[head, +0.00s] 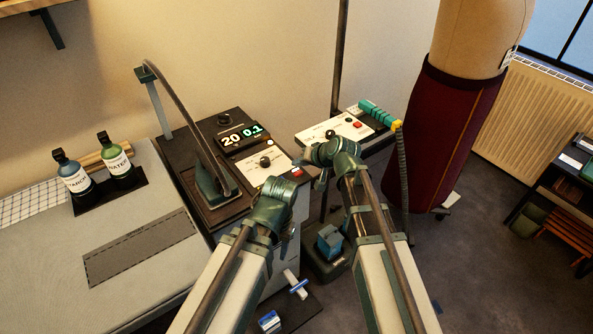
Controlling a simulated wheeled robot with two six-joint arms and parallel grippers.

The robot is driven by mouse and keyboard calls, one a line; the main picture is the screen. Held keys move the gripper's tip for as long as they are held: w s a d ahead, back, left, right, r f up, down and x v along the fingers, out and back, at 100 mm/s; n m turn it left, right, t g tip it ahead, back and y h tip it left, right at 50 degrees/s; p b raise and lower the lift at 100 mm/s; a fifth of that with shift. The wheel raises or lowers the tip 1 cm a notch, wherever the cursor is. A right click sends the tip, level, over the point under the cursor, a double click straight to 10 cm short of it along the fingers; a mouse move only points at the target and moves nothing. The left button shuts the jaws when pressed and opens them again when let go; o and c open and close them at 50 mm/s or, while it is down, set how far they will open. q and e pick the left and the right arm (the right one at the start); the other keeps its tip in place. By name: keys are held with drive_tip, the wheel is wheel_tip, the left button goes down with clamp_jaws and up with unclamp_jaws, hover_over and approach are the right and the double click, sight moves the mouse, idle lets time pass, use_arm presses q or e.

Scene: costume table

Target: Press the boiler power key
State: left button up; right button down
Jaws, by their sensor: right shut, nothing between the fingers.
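The boiler unit (240,117) is a dark box with a lit display reading 20 and 0.1. Its pale panel (256,172) carries a black knob and a small red key (297,172) at the right end, which I take for the power key; its label is too small to read. My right gripper (305,158) is shut and empty, just above and right of this key in the head view. I cannot tell whether it touches it. My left gripper (277,205) is just below the panel in the picture; its fingers are hard to make out.
A second white panel (345,128) with a red key and a teal-handled tool (378,114) is behind my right arm. An iron (213,188) stands left of the panel. Two bottles (119,164) stand on the padded table (50,270). A dress form (450,130) stands right.

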sight(299, 174)
wheel_tip(299, 174, up, 6)
drive_tip(key=p, duration=0.5)
drive_tip(key=shift+f, duration=0.1)
drive_tip(key=s+d+f+n+g+h, duration=0.1)
drive_tip(key=s+f+g+h, duration=0.1)
drive_tip(key=s, duration=0.6)
drive_tip(key=s+d+f+n+g+h, duration=0.2)
drive_tip(key=s+h, duration=0.1)
drive_tip(key=s, duration=0.6)
drive_tip(key=s+d+f+n+g+h, duration=0.1)
drive_tip(key=s+d+f+g+h, duration=0.1)
drive_tip(key=s, duration=0.6)
drive_tip(key=shift+s+d+f+g+h, duration=0.25)
drive_tip(key=shift+s+f+g+h, duration=0.1)
drive_tip(key=shift+g, duration=0.25)
